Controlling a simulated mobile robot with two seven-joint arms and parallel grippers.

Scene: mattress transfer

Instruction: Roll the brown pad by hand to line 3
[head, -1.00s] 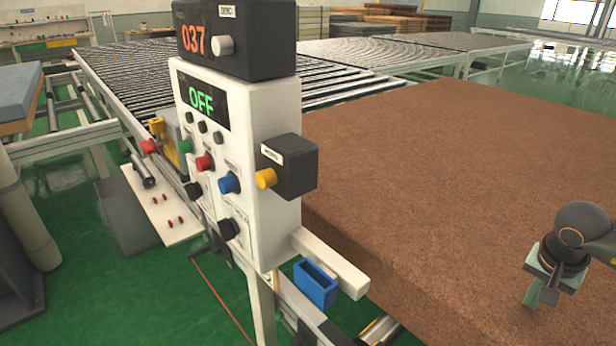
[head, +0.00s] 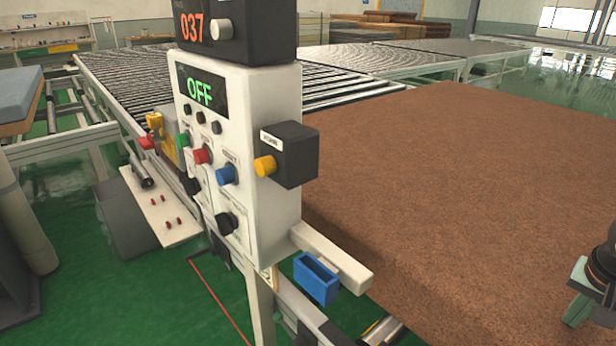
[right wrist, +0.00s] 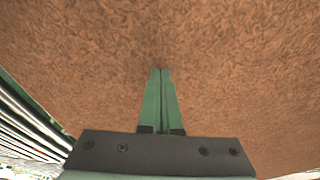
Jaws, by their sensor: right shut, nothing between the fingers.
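The brown pad (head: 470,190) is a thick, large slab at the right of the head view. It lies on the line behind the control post, and its near side face shows. My right gripper (head: 577,310) is at the right edge of the head view, in front of the pad, partly cut off by the frame. In the right wrist view its two green fingers (right wrist: 160,75) are together and empty, pointing at the pad's brown surface (right wrist: 230,60). I cannot tell whether they touch it. My left gripper is not in view.
A blue holder (head: 316,278) sticks out beside the pad's near side. A roller conveyor (head: 130,85) runs behind the post. Green floor (head: 130,300) is open at lower left.

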